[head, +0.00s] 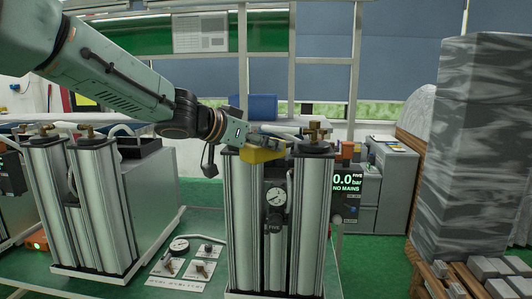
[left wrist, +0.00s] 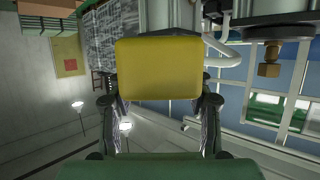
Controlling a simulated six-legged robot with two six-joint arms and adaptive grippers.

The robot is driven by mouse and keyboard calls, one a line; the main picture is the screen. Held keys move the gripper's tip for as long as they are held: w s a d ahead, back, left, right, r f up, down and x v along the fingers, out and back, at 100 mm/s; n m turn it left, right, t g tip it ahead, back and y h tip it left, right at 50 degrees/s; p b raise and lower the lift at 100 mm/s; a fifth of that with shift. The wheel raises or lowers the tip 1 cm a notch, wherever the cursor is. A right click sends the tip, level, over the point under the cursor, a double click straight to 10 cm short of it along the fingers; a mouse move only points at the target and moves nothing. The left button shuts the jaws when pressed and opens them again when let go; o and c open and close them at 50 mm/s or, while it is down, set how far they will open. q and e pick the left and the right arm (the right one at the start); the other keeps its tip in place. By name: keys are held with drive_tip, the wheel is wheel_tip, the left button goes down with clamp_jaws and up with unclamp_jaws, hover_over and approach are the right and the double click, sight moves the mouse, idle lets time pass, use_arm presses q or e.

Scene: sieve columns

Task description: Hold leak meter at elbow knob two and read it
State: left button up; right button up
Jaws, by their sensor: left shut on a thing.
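The yellow leak meter (head: 262,154) is a small block at the top of the front column unit. My left gripper (head: 242,143) comes in from the left and is shut on the meter, just above the left column top. In the left wrist view the yellow block (left wrist: 160,68) sits between the two fingers, its plain side to the camera, no reading visible. A brass elbow fitting (head: 317,129) stands on the right column's cap, to the right of the meter and seemingly apart from it. In the left wrist view a brass knob (left wrist: 269,69) shows at upper right. No number "two" is readable.
The front unit carries a round gauge (head: 276,196) labelled FIVE. A display (head: 346,184) reads 0.0 bar, NO MAINS. Another column unit (head: 85,205) stands left. A loose gauge (head: 179,246) and small parts lie on the green table (head: 205,225). A tall wrapped stack (head: 480,140) stands right.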

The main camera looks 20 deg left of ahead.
use_arm(q)
drive_tip(key=shift+w+a, duration=0.15)
drive_tip(key=shift+a, duration=0.05)
drive_tip(key=shift+w+f, duration=0.15)
drive_tip(key=shift+w, duration=0.05)
drive_tip(key=shift+s+d, duration=0.15)
drive_tip(key=shift+d, duration=0.2)
drive_tip(key=shift+a+r+p, duration=0.2)
drive_tip(key=shift+a+p, duration=0.05)
drive_tip(key=shift+p, duration=0.25)
drive_tip(key=shift+w, duration=0.3)
drive_tip(key=w+d+p, duration=0.2)
drive_tip(key=w, duration=0.3)
drive_tip(key=shift+d+p, duration=0.4)
drive_tip(key=shift+w+d+f, duration=0.15)
drive_tip(key=shift+w+d, duration=0.05)
drive_tip(key=shift+w, duration=0.75)
drive_tip(key=shift+w+d, duration=0.6)
drive_tip(key=shift+w, duration=0.1)
